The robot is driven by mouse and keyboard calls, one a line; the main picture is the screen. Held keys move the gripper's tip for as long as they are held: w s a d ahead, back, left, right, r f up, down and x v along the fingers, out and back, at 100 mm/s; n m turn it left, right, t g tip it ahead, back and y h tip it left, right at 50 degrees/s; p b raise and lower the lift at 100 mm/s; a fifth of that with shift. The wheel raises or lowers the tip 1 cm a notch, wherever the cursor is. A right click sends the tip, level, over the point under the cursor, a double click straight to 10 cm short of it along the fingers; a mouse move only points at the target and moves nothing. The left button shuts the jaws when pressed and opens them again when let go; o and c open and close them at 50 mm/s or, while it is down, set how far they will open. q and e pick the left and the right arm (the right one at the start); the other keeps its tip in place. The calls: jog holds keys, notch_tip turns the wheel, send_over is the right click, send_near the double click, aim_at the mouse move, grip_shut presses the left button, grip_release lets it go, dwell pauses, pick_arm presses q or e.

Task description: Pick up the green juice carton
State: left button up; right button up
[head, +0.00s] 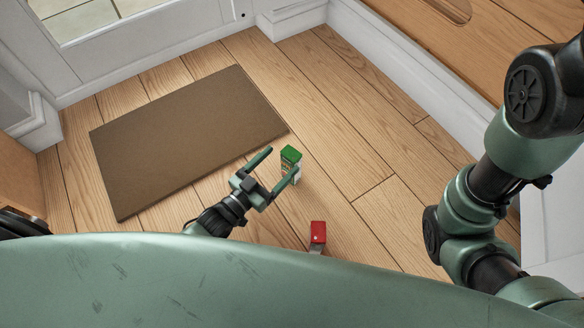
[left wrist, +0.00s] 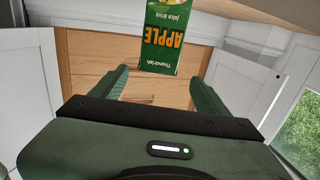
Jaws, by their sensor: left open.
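The green juice carton (head: 291,156) stands upright on the wooden floor near the right corner of the brown mat in the head view. Its lower part is partly covered by a finger of my left gripper (head: 277,164). In the left wrist view the carton (left wrist: 166,38), with yellow "APPLE" lettering, shows beyond and between the fingertips, cut off by the top edge. My left gripper (left wrist: 160,85) is open, its fingers apart and pointing toward the carton, with nothing held. My right arm shows at the right in the head view, but its gripper is out of the picture.
A brown doormat (head: 185,137) lies before a white door (head: 130,45). Bare floor is free to the right of the green carton. White skirting and walls border the area.

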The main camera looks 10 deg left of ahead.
aim_at(286, 159)
pick_arm(q)
jog(key=b+x, duration=0.2)
jog(key=x, duration=0.1)
jog(key=f+b+x, duration=0.1)
jog(key=shift+w+d, duration=0.1)
jog(key=shift+d, duration=0.2)
jog(key=shift+w+d+r+b, duration=0.2)
jog(key=shift+w+b, duration=0.1)
jog(key=shift+w, duration=0.05)
grip_shut()
